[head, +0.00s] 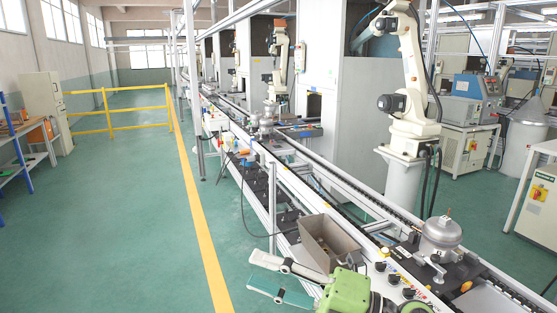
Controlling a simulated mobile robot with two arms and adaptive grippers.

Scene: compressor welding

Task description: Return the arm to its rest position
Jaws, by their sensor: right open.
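My right gripper (254,270) is at the bottom of the head view, and its arm comes in from the bottom right. It has a green body, and its two long fingers point left, apart, with nothing between them. It hangs over the green floor beside the conveyor line, in front of an open grey-brown box (331,262). My left gripper is not in the view.
The conveyor line (350,205) runs from the lower right into the distance. A silver compressor (440,235) sits on it at the right, near a white robot arm (408,75). Open green floor (120,230) lies left, with a yellow railing (125,112) farther back.

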